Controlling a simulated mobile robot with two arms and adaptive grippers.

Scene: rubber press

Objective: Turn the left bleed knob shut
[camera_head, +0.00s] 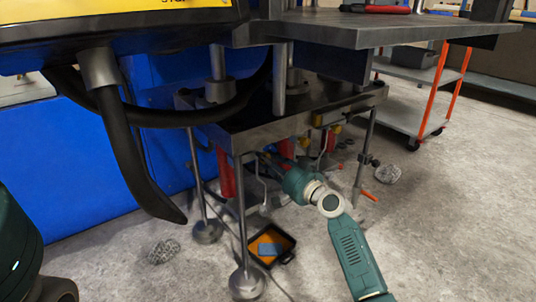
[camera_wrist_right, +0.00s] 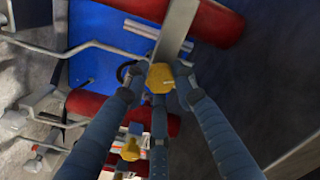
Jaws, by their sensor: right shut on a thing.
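Under the press table (camera_head: 285,122), my right gripper (camera_head: 268,160) reaches in among red cylinders and thin pipes. Its fingertips are partly hidden by the wrist and the pipes in the head view. In the right wrist view my right gripper (camera_wrist_right: 158,86) is shut on a yellow knob (camera_wrist_right: 160,75), with its blue fingers around the knob. A second yellow knob (camera_wrist_right: 130,150) sits lower in that view, apart from the fingertips. In the head view yellow knobs (camera_head: 304,142) show right of the gripper. My left gripper is not in view.
Red cylinders (camera_wrist_right: 92,106) and bent metal rods (camera_wrist_right: 85,47) lie close around the fingers. Press legs (camera_head: 241,215) stand near my arm. A black tray (camera_head: 287,256) with a blue item is on the floor. A grey cart (camera_head: 405,100) stands behind at right.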

